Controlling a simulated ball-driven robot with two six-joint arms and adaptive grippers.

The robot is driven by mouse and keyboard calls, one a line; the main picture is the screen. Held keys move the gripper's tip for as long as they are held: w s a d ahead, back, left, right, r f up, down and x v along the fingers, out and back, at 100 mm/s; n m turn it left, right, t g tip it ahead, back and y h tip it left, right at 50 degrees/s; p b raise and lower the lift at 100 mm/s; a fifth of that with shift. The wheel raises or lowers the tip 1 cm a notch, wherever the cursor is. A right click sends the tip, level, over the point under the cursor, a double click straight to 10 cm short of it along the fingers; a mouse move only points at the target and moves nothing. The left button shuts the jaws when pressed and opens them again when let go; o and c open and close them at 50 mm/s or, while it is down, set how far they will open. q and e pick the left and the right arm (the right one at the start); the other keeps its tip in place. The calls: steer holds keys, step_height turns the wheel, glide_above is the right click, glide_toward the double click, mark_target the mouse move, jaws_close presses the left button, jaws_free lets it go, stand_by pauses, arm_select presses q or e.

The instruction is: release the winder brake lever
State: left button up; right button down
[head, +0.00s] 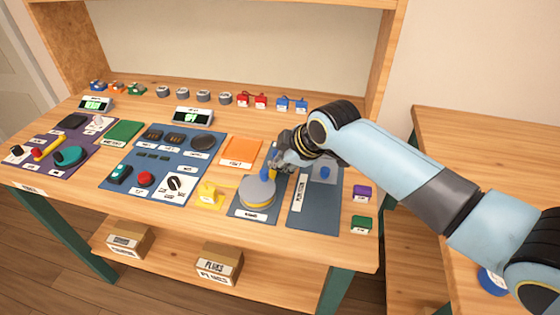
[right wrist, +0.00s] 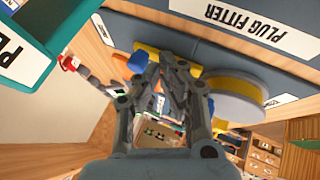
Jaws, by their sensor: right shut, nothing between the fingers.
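The winder (head: 257,193) is a grey disc with a yellow rim on a dark blue panel. A blue upright piece (head: 265,174) stands at its back edge and may be the brake lever; its setting is unclear. My right gripper (head: 279,164) is just behind and right of this piece, low over the panel. In the right wrist view my right gripper (right wrist: 173,65) is shut and empty, with the grey and yellow disc (right wrist: 238,94) to its right. Blue and yellow parts show close behind the fingertips, partly hidden by them; I cannot tell whether they touch. My left gripper is not in view.
The plug fitter panel (head: 314,212) with a blue block (head: 325,173) lies right of the winder. A yellow device (head: 209,192) and an orange mat (head: 241,152) lie to its left. Purple (head: 362,192) and green (head: 361,223) boxes sit near the right edge.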

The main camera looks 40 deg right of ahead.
steer(key=shift+w+f, duration=0.15)
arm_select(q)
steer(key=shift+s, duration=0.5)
arm_select(e)
steer(key=shift+w+d, duration=1)
steer(key=shift+d, duration=0.15)
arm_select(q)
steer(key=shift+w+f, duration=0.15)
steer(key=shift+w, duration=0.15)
